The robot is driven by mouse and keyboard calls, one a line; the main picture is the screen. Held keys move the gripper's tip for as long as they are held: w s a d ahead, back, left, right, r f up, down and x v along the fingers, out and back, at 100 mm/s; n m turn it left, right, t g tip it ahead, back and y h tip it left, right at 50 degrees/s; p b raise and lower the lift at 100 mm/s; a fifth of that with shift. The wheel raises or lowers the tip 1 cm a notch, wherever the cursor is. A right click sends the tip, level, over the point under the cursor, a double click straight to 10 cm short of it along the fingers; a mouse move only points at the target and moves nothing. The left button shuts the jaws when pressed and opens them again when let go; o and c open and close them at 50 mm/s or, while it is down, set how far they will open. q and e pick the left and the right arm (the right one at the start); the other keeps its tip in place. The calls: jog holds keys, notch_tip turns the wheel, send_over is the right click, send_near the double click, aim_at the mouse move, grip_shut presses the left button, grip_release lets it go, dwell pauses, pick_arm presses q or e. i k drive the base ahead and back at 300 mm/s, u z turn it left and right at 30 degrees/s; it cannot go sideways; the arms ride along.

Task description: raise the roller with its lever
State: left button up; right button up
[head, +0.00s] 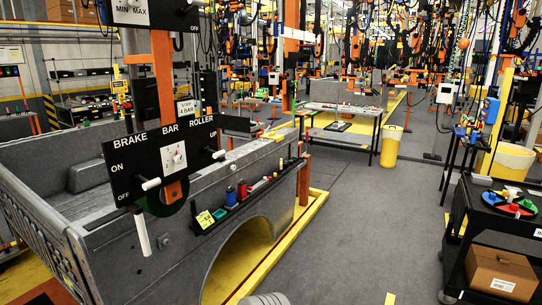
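A black control panel (128,165) labelled BRAKE, BAR and ROLLER hangs on an orange post beside the truck bed. The roller lever (218,154), with a white grip, sticks out at the panel's right end, a little below the UP label. The brake lever (150,184), also white, sits at the lower left near OFF. A dark green round part (163,203) with a long white handle (142,233) hangs below the panel. I cannot tell which part is the roller. Neither of my grippers shows.
The grey truck bed (250,165) fills the left, with a tool tray (245,204) on its side. A yellow rail (315,208) runs along the floor. A black cart (486,240) holding a cardboard box (500,273) stands at right. The floor between is clear.

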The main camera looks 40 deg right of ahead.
aim_at(215, 155)
jog(key=z, duration=0.2)
jog(key=i, duration=1.85)
jog(key=z, duration=0.55)
